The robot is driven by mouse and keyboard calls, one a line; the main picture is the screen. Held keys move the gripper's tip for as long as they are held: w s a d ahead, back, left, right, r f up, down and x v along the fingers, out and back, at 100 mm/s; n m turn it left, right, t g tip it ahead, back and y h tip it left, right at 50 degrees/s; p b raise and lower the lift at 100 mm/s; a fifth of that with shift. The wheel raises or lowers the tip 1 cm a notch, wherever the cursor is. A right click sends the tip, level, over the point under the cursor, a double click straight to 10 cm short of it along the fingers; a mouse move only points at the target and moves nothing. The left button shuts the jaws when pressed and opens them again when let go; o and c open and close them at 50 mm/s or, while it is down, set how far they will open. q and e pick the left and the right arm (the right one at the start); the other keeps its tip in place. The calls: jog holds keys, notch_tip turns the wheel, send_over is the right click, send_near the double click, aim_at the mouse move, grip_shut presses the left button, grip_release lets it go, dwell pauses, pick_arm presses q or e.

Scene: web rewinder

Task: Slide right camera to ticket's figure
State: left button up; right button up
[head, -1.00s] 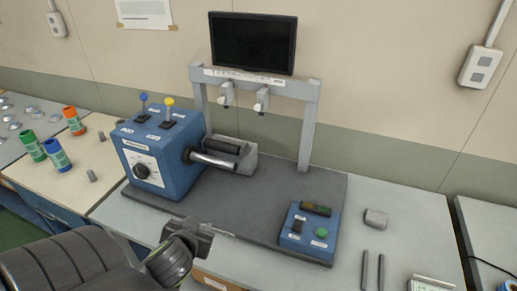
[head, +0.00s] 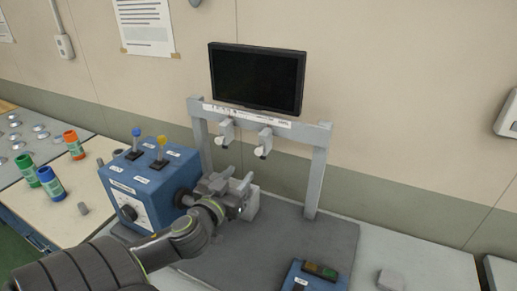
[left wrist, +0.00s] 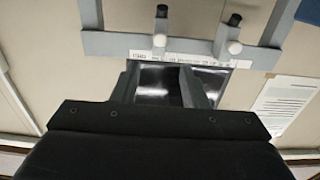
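A grey crossbar (head: 300,128) on two posts carries two small cameras with white lens ends, the left camera (head: 225,131) and the right camera (head: 264,143). A white printed scale strip (head: 248,114) runs along the bar. My left gripper (head: 229,181) is open and empty, below and in front of the cameras, touching neither. The left wrist view is upside down; in it the right camera (left wrist: 160,28) is the left one of the pair, and the left camera (left wrist: 231,33) is right of it. No ticket that I can read shows now. My right gripper is out of view.
A dark monitor (head: 257,78) stands above the bar. A blue control box (head: 150,180) with two levers is left of my gripper. A blue button box (head: 315,277) sits front right. The grey base plate (head: 285,240) between them is mostly clear.

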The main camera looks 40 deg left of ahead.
aim_at(257, 152)
pick_arm(q)
jog(key=p+x, duration=0.1)
jog(key=x, duration=0.6)
jog(key=shift+w+r+p, duration=0.1)
jog(key=shift+w+p, duration=0.05)
jog(key=shift+p, duration=0.15)
jog(key=p+x, duration=0.1)
jog(key=x, duration=0.2)
jog(key=shift+w+a, duration=0.15)
jog(key=shift+w, duration=0.2)
jog(key=shift+w+a, duration=0.2)
jog(key=shift+w, duration=0.5)
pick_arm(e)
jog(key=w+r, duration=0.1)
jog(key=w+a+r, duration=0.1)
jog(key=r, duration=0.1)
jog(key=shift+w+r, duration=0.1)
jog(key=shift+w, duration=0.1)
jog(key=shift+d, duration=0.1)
pick_arm(q)
jog(key=shift+c, duration=0.8)
grip_shut()
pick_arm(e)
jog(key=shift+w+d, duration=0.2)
